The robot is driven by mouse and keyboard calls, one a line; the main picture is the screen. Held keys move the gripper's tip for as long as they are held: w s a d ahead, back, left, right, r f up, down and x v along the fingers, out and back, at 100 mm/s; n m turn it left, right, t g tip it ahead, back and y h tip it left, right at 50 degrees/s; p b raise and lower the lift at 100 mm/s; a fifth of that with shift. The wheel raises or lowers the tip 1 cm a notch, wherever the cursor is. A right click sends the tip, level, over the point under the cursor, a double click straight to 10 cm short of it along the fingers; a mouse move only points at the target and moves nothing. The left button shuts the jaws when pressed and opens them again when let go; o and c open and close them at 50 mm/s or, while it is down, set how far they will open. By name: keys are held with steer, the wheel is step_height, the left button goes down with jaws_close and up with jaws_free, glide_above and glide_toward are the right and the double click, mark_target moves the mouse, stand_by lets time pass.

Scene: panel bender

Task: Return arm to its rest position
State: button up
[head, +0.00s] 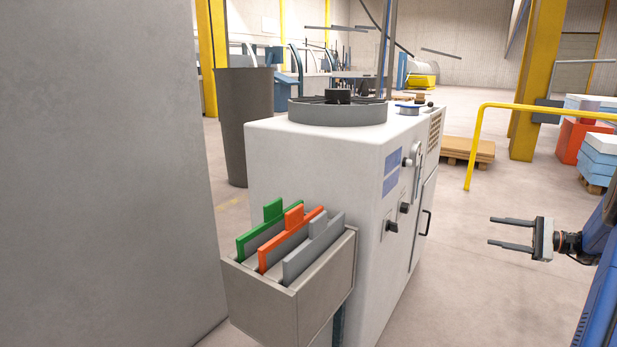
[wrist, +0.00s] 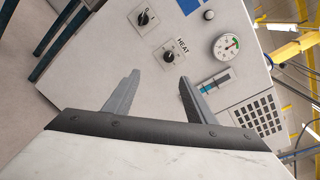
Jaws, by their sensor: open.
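My gripper (head: 512,232) is at the right in the head view, its two fingers parallel, apart and pointing left. Nothing is between them. It is clear of the white machine cabinet (head: 310,160), with open floor between. In the wrist view my gripper (wrist: 158,82) also shows open and empty, in front of the cabinet's panel. That panel carries a HEAT knob (wrist: 169,57), another knob (wrist: 142,18) and a round gauge (wrist: 227,46). My blue arm enters at the right edge of the head view.
A grey box (head: 318,285) on the cabinet's near side holds green (head: 262,235), orange (head: 290,240) and grey (head: 312,248) plates. A yellow rail (head: 475,145) stands behind my gripper. A large grey surface (head: 100,170) fills the left. Floor right of the cabinet is clear.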

steer(key=s+a+r+n+g+h, duration=0.2)
steer(key=s+a, duration=0.4)
steer(key=a, duration=0.3)
steer(key=s+a+r+n+g+h, duration=0.25)
steer(key=s+a, duration=0.25)
steer(key=a, duration=0.5)
steer(key=s+a+r+n+g+h, duration=0.1)
steer(key=s+a+n+g+h, duration=0.15)
steer(key=s+a, duration=0.5)
steer(key=s+a+f+n+t+h, duration=0.1)
steer(key=s+a+f+n+h, duration=0.1)
steer(key=s, duration=1)
steer(key=s+a+f+n+t+h, duration=0.2)
steer(key=s+a+n+h, duration=0.2)
steer(key=s, duration=0.8)
steer(key=shift+f+n+h, duration=0.2)
steer(key=shift+n+h, duration=0.7)
steer(key=shift+n, duration=0.1)
steer(key=shift+a, duration=0.1)
